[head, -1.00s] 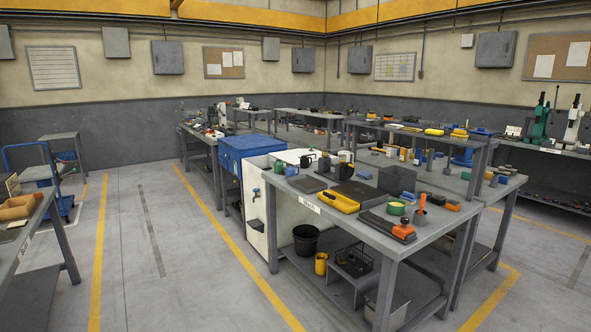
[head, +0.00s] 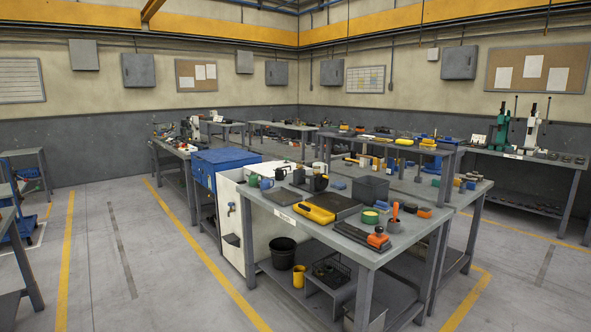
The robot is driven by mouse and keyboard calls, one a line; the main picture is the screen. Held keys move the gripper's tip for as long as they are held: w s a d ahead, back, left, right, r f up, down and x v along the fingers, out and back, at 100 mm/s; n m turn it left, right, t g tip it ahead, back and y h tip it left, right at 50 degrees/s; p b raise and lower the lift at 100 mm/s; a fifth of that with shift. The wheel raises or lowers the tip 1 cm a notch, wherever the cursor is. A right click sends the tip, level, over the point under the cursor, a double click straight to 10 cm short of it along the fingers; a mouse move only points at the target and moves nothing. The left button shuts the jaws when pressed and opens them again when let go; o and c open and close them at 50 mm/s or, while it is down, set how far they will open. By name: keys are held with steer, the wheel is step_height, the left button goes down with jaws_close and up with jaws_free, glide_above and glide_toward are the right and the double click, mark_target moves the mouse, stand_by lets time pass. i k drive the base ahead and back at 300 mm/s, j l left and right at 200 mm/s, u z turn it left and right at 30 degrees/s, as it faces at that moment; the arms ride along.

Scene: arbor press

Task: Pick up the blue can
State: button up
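I cannot make out a clear blue can. A small blue cup-like thing (head: 267,184) stands on the near workbench (head: 268,208), beside a green mug (head: 253,181). It is too small to tell if it is a can. A low blue block (head: 338,184) lies further right on the same bench. A blue shape (head: 446,164) stands under the raised shelf behind, partly hidden. My gripper is not in view.
The near workbench also holds a yellow case (head: 316,214), a grey bin (head: 371,189) and an orange-handled tool (head: 379,239). A black bucket (head: 284,253) stands on its lower shelf. A blue-topped cabinet (head: 222,165) adjoins. The aisle floor (head: 125,240) at left is clear.

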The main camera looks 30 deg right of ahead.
mark_target(265, 183)
steer(key=i+u, duration=0.1)
steer(key=i, duration=0.85)
steer(key=i+u, duration=0.1)
steer(key=i, duration=0.9)
steer(key=i+l, duration=0.2)
steer(key=i, duration=0.75)
steer(key=j+u, duration=0.05)
